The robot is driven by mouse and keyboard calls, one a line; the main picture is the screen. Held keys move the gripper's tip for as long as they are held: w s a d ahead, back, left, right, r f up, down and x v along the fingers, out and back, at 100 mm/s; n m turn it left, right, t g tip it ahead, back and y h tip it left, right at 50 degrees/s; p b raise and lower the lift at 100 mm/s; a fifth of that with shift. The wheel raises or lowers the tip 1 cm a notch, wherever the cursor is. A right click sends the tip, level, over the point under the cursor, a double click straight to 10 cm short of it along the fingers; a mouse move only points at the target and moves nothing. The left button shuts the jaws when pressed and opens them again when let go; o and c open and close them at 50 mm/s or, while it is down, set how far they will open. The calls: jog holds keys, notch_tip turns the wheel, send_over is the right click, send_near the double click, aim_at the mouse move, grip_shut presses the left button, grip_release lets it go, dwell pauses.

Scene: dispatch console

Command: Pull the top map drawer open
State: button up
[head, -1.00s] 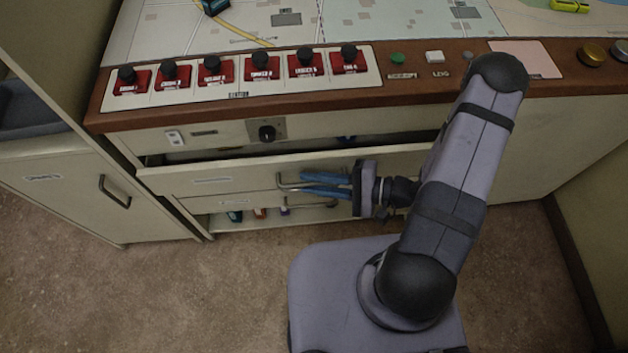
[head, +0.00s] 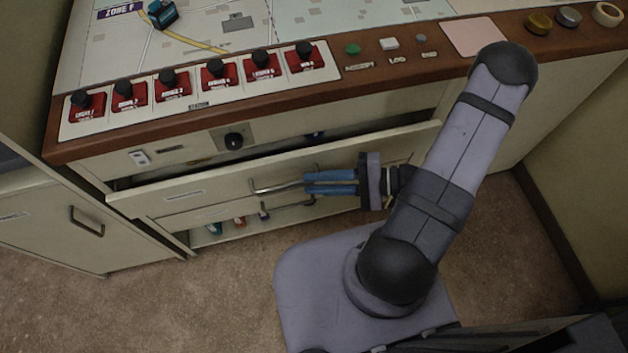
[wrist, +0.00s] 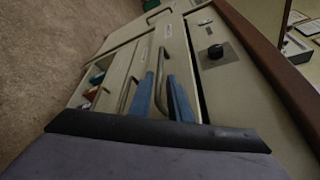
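The top map drawer (head: 215,186) is a cream front below the console panel. It stands a little open, with a dark gap along its top edge. Its metal bar handle (head: 275,188) also shows in the wrist view (wrist: 161,62). My gripper (head: 308,183) has two blue fingers, one on each side of the handle bar and close against it; it appears shut on the bar. In the wrist view the fingers (wrist: 160,78) straddle the bar. The inside of the drawer is mostly hidden.
A lower drawer (head: 200,214) and an open shelf (head: 265,224) with small coloured items lie beneath. A rotary knob (head: 233,141) is on the panel above. A cabinet (head: 50,225) stands at left. The carpet (head: 200,290) in front is clear.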

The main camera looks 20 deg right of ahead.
aim_at(294, 184)
jog(key=p, duration=0.2)
jog(key=shift+a+r+p, duration=0.1)
jog(key=shift+r+p, duration=0.1)
jog(key=shift+p, duration=0.1)
jog(key=shift+f, duration=0.2)
jog(key=shift+x, duration=3.7)
grip_shut()
